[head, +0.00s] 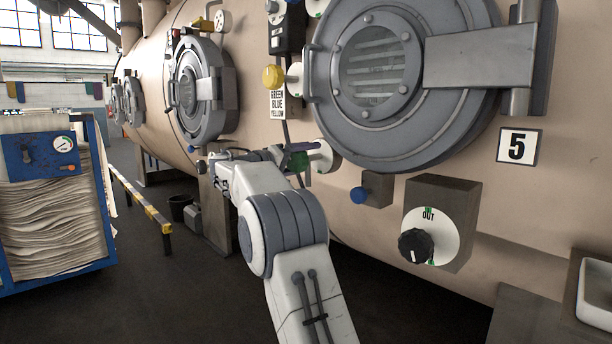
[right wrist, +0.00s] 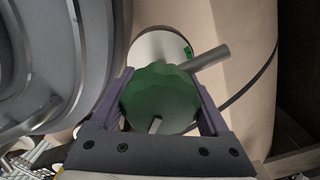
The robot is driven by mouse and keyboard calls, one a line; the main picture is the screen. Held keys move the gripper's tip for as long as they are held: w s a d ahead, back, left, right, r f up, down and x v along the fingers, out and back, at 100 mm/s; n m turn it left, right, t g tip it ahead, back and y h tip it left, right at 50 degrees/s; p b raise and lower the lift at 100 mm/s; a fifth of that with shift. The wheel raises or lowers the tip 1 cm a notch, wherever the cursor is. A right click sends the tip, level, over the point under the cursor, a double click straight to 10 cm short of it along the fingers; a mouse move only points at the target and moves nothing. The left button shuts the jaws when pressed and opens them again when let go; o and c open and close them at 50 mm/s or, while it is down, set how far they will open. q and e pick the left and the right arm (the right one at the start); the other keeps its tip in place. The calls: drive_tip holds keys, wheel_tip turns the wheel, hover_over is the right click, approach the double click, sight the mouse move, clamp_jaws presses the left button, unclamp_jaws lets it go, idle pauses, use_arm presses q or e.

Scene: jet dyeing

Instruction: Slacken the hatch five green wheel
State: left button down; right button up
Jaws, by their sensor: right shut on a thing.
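The green wheel (right wrist: 160,98) is a faceted dark green knob, seen close in the right wrist view. It stands in front of a round pale plate (right wrist: 160,44) with a small green mark, and a grey rod (right wrist: 208,58) sticks out beside it. My right gripper (right wrist: 163,100) has one finger on each side of the wheel and is shut on it. In the head view the wheel (head: 299,161) is partly hidden by my right gripper (head: 290,158), below the round hatch (head: 327,132) by the number 5 plate (head: 519,147). My left gripper is not in view.
A yellow knob (head: 273,76) sits above the green wheel, over a label reading green, blue, yellow. A blue knob (head: 359,195) and a black dial (head: 415,246) marked OUT are to the lower right. A blue cart (head: 108,190) of cloth stands at left.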

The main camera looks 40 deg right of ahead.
drive_tip(key=m+b, duration=0.2)
drive_tip(key=m, duration=0.1)
drive_tip(key=m+b, duration=0.1)
drive_tip(key=b, duration=0.1)
drive_tip(key=shift+f+m, duration=0.25)
drive_tip(key=shift+m, duration=0.15)
drive_tip(key=shift+s+r+m+b, duration=0.15)
drive_tip(key=shift+m+b, duration=1.05)
drive_tip(key=shift+m, duration=0.8)
drive_tip(key=o, duration=1.2)
drive_tip(key=shift+r, duration=0.1)
drive_tip(key=a, duration=1)
drive_tip(key=shift+s+a, duration=0.2)
drive_tip(key=shift+s, duration=0.2)
